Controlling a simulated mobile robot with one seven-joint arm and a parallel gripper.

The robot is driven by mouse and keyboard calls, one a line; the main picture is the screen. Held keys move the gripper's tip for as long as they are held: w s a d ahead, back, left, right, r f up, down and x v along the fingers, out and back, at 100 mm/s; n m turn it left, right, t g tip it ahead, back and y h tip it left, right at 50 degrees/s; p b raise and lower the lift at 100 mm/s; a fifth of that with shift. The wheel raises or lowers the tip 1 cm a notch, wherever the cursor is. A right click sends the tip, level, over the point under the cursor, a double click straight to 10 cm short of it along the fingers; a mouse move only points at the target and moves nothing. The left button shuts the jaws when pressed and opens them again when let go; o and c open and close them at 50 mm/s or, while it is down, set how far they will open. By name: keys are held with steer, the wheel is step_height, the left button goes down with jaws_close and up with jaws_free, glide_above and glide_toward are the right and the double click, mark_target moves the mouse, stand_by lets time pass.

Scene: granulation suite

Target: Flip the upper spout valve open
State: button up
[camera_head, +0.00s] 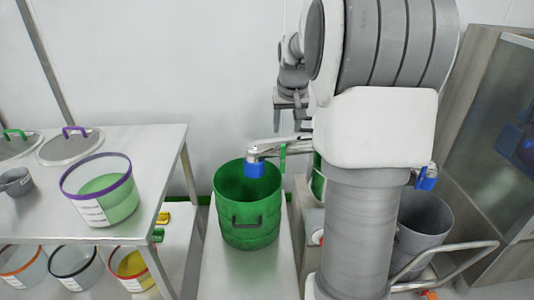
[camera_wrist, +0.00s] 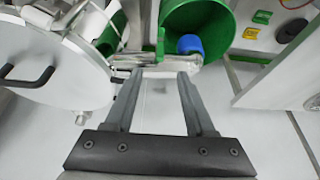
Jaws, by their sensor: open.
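The upper spout (camera_head: 270,147) is a metal pipe with a blue end (camera_head: 255,165) over a green bucket (camera_head: 248,220). A green valve lever (camera_head: 283,158) hangs at the pipe, partly hidden by my arm. In the wrist view the green lever (camera_wrist: 160,45) stands upright in the picture beside the blue end (camera_wrist: 190,44). My gripper (camera_head: 290,118) is above the spout. In the wrist view my gripper (camera_wrist: 157,75) is open and empty, its fingertips just short of the pipe and lever, with no contact that I can make out.
A steel table (camera_head: 130,138) with a purple-rimmed tub (camera_head: 100,192) stands at left. Another blue fitting (camera_head: 428,178) is above a grey bucket (camera_head: 420,225) at right. A round lid with a black handle (camera_wrist: 30,78) is close on the left in the wrist view. A cabinet (camera_head: 500,130) stands far right.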

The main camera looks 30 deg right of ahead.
mark_target(282, 157)
steer(key=b+x, duration=0.3)
steer(key=x, duration=1.3)
steer(key=shift+w+f, duration=0.15)
steer(key=shift+f, duration=0.1)
steer(key=shift+c, duration=0.2)
jaws_close()
